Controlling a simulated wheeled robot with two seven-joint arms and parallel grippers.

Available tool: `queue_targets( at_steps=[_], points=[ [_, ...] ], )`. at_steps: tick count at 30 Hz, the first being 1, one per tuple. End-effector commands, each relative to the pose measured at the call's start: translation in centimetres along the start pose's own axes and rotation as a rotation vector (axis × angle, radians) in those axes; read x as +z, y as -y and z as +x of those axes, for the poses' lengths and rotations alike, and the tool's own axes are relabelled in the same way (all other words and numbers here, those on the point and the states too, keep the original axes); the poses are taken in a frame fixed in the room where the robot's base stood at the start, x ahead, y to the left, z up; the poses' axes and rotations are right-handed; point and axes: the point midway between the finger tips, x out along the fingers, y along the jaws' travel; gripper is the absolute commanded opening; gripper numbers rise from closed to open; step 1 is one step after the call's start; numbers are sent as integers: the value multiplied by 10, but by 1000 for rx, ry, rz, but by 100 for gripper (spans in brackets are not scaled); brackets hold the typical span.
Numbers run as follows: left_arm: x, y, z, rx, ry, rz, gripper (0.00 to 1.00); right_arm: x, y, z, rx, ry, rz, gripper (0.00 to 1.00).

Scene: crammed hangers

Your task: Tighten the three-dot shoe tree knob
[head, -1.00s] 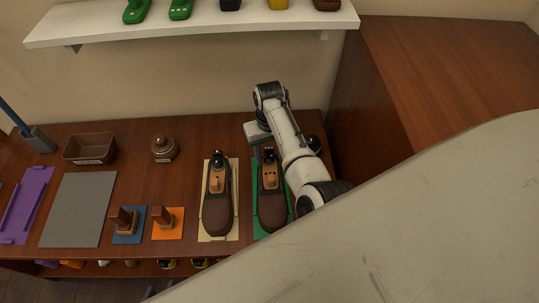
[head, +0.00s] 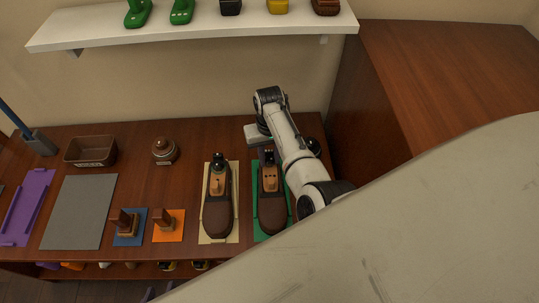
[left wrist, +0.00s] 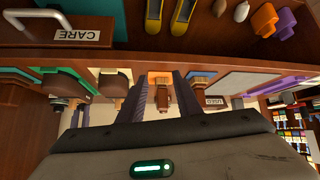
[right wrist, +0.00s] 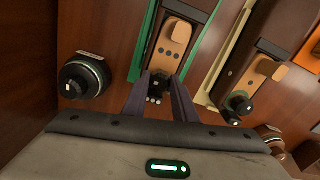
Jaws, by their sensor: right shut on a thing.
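A dark brown shoe (head: 271,212) lies on a green mat (head: 257,235). Its tan wooden shoe tree (head: 270,184) carries three dark dots, which show clearly on the tree in the right wrist view (right wrist: 170,52). The dark knob (right wrist: 158,84) at the end of this tree is between the fingers of my right gripper (right wrist: 160,98), which is shut on it. Small light dots show near the knob. My right gripper (head: 268,154) is partly hidden by its arm in the head view. My left gripper (left wrist: 161,95) is open and empty, away from the shoes, near the table's front.
A second shoe (head: 217,215) with a dark knob (head: 218,158) lies on a cream mat to the left. A round dark jar (right wrist: 83,76) stands near the right gripper. Brushes stand on blue (head: 129,237) and orange mats. A grey mat (head: 78,212) is bare.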

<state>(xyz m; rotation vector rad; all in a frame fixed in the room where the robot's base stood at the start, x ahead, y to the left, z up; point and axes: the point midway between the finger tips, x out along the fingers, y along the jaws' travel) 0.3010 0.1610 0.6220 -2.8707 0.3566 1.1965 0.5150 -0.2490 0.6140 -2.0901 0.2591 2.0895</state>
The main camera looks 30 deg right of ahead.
Motion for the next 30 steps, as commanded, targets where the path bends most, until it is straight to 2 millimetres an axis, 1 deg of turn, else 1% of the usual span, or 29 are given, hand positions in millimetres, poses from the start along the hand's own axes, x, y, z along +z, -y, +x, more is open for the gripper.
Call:
queue_targets(
  at_steps=[3,9,18,24,30],
  points=[
    [-5,1,-6,-3,1,-4,31,1,0,-3,0,3,80,3],
    [-2,6,-11,-13,16,-10,31,0,0,-3,0,2,241,3],
    [-8,7,-17,-15,13,-11,31,0,0,-2,1,1,457,3],
    [-10,6,-19,-14,13,-9,31,-1,0,-1,0,-1,551,3],
    [-10,6,-20,-13,14,-9,31,-1,0,-1,0,-1,598,3]
  ],
)
